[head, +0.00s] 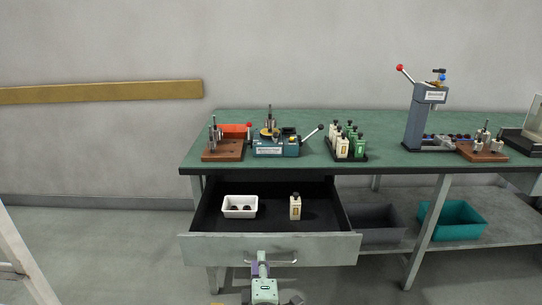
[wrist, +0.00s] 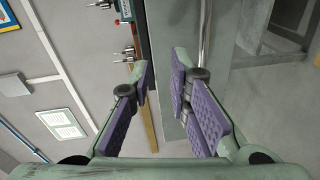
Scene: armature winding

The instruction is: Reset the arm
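My gripper (head: 262,268) is low in the middle of the head view, in front of the open drawer's front panel (head: 215,250), close to its metal handle (head: 285,262). In the wrist view my gripper (wrist: 163,78) has its two purple-padded fingers apart, with nothing held between them. The handle (wrist: 204,35) shows there as a metal bar beyond the right finger. I cannot tell whether a finger touches it. Most of my arm is out of view.
The green bench top (head: 385,158) carries winding fixtures, a rack of bottles and a press (head: 417,120). A teal bin (head: 455,222) sits on the lower shelf. Floor at left is mostly clear.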

